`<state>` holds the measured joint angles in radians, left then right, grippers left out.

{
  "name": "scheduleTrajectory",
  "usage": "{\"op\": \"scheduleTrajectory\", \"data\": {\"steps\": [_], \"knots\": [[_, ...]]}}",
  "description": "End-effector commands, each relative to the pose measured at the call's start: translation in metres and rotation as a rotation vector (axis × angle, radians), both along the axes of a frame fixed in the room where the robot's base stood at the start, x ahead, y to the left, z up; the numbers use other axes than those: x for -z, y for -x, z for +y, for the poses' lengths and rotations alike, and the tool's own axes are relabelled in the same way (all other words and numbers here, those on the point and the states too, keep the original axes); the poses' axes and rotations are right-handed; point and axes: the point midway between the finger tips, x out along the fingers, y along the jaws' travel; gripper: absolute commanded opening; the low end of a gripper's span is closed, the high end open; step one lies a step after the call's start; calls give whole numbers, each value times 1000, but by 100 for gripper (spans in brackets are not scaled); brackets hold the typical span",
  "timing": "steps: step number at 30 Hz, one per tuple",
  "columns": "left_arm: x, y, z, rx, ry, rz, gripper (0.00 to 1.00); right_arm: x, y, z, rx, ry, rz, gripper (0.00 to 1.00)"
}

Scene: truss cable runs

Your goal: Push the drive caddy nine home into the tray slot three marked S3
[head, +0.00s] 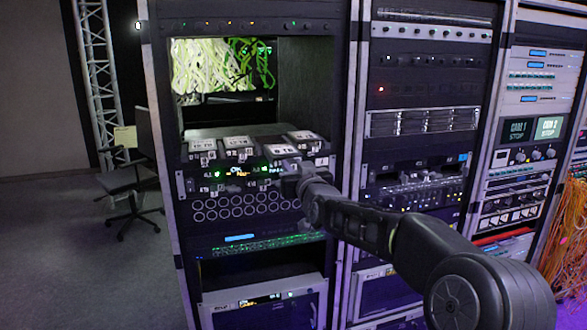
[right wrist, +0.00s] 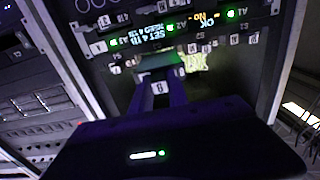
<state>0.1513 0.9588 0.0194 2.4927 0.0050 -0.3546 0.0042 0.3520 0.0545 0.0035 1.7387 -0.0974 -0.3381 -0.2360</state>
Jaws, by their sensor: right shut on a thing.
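My right gripper (head: 287,178) reaches the front of the tray unit in the open rack. In the right wrist view its two dark fingers (right wrist: 163,84) are shut on a small dark piece with a white tag, which I take to be the drive caddy (right wrist: 157,87); the tag's digit is too small to read surely. How deep the caddy sits is hidden by the gripper. The tray unit's front (head: 215,182) carries small white slot tags, lit green lamps and a display (right wrist: 157,37). I cannot pick out S3 surely. My left gripper is not in view.
Several white-labelled blocks (head: 238,142) lie on top of the tray unit. A panel of round holes (head: 240,207) is below it. Rack posts (head: 350,130) stand close on the right. Yellow-green cables (head: 220,65) hang behind. Open floor and a chair (head: 130,190) are at left.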

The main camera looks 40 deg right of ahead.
Motion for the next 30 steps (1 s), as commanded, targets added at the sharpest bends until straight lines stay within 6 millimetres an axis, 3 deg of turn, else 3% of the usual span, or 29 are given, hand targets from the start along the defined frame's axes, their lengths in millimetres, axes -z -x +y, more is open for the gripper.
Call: {"op": "scheduleTrajectory", "data": {"steps": [30], "knots": [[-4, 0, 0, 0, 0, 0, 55, -2, -21, -7, 0, 1, -4, 0]]}}
